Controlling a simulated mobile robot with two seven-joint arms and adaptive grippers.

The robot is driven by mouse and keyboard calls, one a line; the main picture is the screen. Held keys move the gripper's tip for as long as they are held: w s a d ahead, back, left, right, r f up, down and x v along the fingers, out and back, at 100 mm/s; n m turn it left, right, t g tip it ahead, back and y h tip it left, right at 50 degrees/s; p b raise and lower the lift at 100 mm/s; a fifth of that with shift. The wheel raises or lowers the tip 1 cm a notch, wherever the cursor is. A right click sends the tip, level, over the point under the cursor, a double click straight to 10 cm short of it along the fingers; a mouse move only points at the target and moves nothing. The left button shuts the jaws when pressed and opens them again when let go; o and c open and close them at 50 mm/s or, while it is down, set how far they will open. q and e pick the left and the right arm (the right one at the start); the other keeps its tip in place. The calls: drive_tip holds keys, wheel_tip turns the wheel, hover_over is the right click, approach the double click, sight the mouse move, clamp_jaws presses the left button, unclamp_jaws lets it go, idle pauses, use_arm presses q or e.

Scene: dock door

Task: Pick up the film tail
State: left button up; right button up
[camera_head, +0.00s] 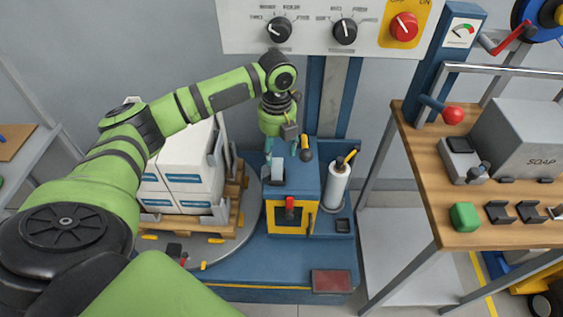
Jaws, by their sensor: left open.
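My left gripper (281,152) reaches down over the top of a blue cabinet (292,182). Its teal fingers are apart and nothing shows held between them. A small pale, whitish piece (277,167), which looks like the film tail, is at the cabinet's top just below the fingers. Whether the fingers touch it I cannot tell. A white film roll (338,186) stands upright to the right of the cabinet. My right gripper is not in view.
White boxes (185,175) sit on a wooden pallet (180,224) on a round turntable left of the cabinet. A wooden bench (460,232) with a grey soap box (520,135) and a green block (464,217) stands at right. A knob panel (310,25) is above.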

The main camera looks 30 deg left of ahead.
sight(277, 160)
use_arm(q)
wheel_tip(277, 160, down, 4)
drive_tip(key=shift+s+a+r+p, duration=0.15)
drive_tip(key=shift+r+p, duration=0.05)
drive_tip(key=shift+p, duration=0.25)
drive_tip(key=shift+f, duration=0.95)
drive_tip(key=c, duration=1.1)
drive_tip(key=shift+c, duration=0.2)
drive_tip(key=shift+r, duration=0.15)
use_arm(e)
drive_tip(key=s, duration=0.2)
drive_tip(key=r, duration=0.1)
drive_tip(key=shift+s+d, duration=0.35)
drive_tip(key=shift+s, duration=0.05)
